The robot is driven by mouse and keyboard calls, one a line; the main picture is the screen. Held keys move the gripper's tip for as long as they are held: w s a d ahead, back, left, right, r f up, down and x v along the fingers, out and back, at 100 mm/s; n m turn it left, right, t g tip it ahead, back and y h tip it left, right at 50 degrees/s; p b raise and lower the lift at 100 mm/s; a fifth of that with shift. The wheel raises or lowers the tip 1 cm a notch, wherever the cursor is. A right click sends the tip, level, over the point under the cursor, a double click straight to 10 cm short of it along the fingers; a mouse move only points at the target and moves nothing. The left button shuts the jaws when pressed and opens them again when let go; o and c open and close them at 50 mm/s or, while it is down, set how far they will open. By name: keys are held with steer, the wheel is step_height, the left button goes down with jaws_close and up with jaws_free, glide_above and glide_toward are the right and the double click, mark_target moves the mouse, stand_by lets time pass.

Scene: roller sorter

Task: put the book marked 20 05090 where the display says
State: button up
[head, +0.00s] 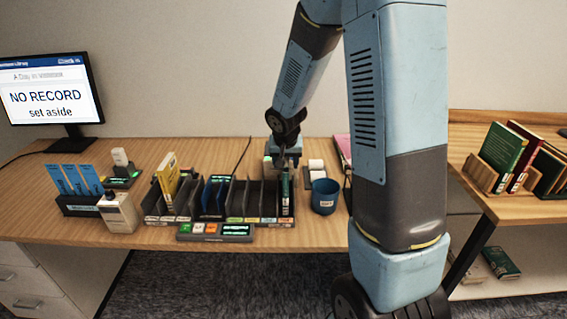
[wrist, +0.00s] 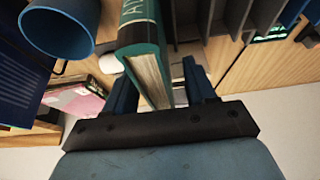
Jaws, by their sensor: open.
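The display (head: 53,97) reads "NO RECORD set aside". A teal book (head: 285,197) stands upright in the right end of the dark slotted sorter (head: 262,221). In the wrist view the book (wrist: 142,32) shows its teal spine with part of a title and its pale page edges. My gripper (head: 284,160) is over the book's top. In the wrist view my gripper (wrist: 160,90) is open, with one finger on each side of the book. I cannot read the number 20 05090 on it, nor tell whether the fingers touch it.
A blue cup (head: 325,197) stands close to the right of the sorter. A yellow book (head: 168,178) is in the sorter's left part. A button panel (head: 215,232) lies in front. A holder with blue cards (head: 78,205) is at left. Another table with books (head: 503,148) is at right.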

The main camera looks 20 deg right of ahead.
steer(key=v, duration=1.3)
steer(key=shift+s+r, duration=0.1)
steer(key=shift+r, duration=0.1)
steer(key=shift+r, duration=0.1)
steer(key=s+r+n, duration=0.1)
steer(key=s+r, duration=0.2)
steer(key=s, duration=0.5)
steer(key=s+r+n+t+y, duration=0.1)
steer(key=s+r, duration=0.3)
steer(key=s, duration=0.4)
steer(key=s+r+n, duration=0.1)
steer(key=s+r, duration=0.2)
steer(key=s, duration=0.5)
steer(key=shift+d+r+n, duration=0.25)
steer(key=shift+r+n, duration=0.05)
steer(key=shift+r, duration=0.1)
